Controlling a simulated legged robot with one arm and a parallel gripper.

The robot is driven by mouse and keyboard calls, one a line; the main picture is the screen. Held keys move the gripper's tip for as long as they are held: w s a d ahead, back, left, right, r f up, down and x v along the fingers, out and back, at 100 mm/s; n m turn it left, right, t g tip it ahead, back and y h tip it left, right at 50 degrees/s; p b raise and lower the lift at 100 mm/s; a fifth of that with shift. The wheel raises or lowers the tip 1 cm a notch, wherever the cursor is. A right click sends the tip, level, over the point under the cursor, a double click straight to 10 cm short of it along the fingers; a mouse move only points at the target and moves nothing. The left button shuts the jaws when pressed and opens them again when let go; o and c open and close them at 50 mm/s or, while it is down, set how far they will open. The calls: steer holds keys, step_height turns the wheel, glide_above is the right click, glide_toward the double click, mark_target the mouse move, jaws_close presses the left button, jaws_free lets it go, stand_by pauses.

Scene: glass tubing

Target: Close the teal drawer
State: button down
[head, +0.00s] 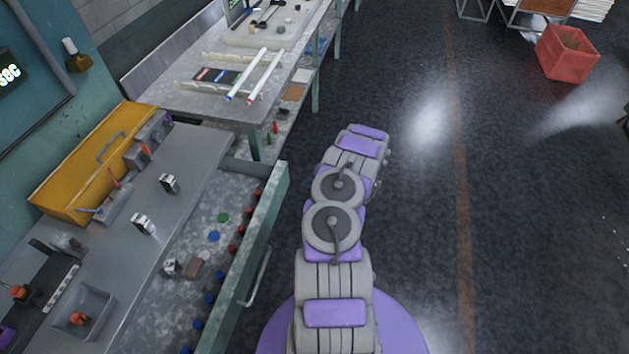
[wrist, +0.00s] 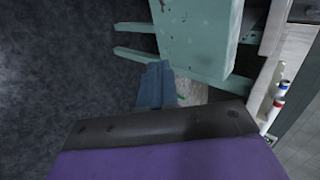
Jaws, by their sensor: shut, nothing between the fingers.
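The teal drawer (head: 262,238) stands open in the head view, pulled out to the right from under the grey worktop. Its front panel has a metal bar handle (head: 258,282). Several red and blue caps and a green one lie inside, with small blocks. My gripper (head: 369,132) is at the far end of my arm, right of the drawer front's far end and apart from it. It is shut and empty. The wrist view shows its dark and purple housing across the bottom; a blue-grey shape past it is unclear.
A yellow case (head: 88,170) and small trays sit on the grey worktop (head: 150,190). A second table (head: 180,98) with two markers stands beyond the drawer; teal legs show in the wrist view. A red crate (head: 566,58) is far right. The dark floor (head: 520,220) is mostly clear.

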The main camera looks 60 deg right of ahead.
mark_target(285, 186)
steer(key=shift+w+a+f+b, duration=0.1)
steer(key=shift+w+a+f, duration=0.35)
steer(key=shift+w, duration=0.65)
steer(key=shift+w+a+f+b, duration=0.15)
steer(key=shift+w+a+f, duration=0.2)
steer(key=shift+w, duration=0.75)
steer(key=shift+w+a+f+b, duration=0.1)
steer(key=shift+w+a+f, duration=0.35)
steer(key=shift+w, duration=0.65)
steer(key=shift+f, duration=0.1)
